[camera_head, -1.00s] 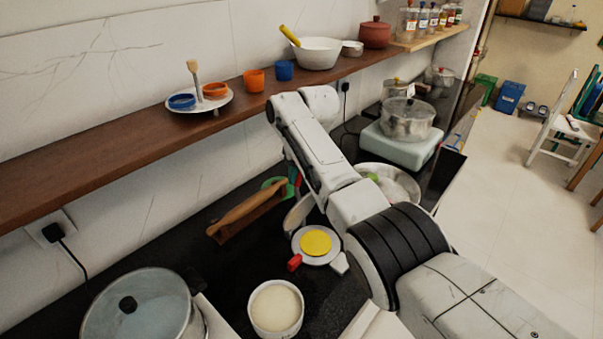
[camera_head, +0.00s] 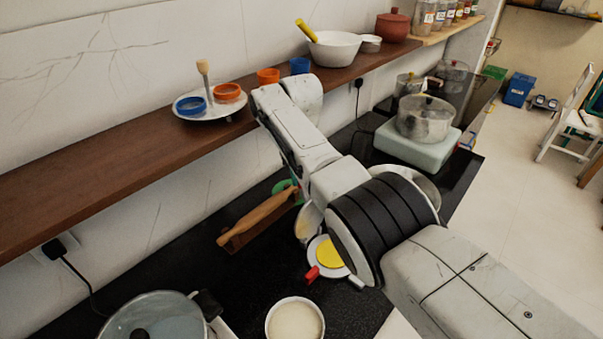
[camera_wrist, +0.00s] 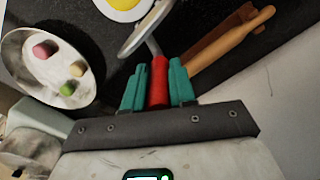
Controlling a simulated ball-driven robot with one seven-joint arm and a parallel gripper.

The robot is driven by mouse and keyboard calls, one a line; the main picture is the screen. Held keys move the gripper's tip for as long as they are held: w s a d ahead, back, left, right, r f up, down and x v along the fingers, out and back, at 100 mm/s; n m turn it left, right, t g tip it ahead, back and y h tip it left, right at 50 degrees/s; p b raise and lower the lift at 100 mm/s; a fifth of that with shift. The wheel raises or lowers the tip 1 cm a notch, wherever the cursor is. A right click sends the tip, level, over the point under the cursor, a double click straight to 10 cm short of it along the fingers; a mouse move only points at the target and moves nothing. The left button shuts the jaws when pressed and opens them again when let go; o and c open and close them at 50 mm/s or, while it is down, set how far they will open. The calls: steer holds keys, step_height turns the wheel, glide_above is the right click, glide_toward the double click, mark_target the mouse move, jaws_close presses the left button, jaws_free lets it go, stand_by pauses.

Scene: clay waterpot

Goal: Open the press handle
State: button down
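The press shows in the head view as a pale round base with a yellow disc (camera_head: 329,253) on it. Its round upper plate (camera_head: 308,222) stands raised and tilted behind the base, partly behind my arm. In the wrist view the plate (camera_wrist: 143,30) is seen nearly edge-on, with the red press handle (camera_wrist: 159,82) running from it. My gripper (camera_wrist: 159,85) has its teal fingers on both sides of the handle, close against it. In the head view the gripper (camera_head: 284,187) is mostly hidden behind my arm.
A rolling pin (camera_head: 258,217) lies beside the press. A white bowl (camera_head: 295,318) and a lidded pot (camera_head: 155,318) stand in front. A wooden shelf (camera_head: 110,155) with dishes runs along the wall above. A plate with small coloured pieces (camera_wrist: 45,67) lies near the gripper.

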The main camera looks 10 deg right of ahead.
steer(key=c, duration=0.9)
jaws_free()
steer(key=shift+f, duration=0.1)
step_height(320, 180, up, 11)
steer(key=shift+w+f+b, duration=0.1)
steer(key=shift+f+b, duration=0.05)
steer(key=shift+b, duration=0.6)
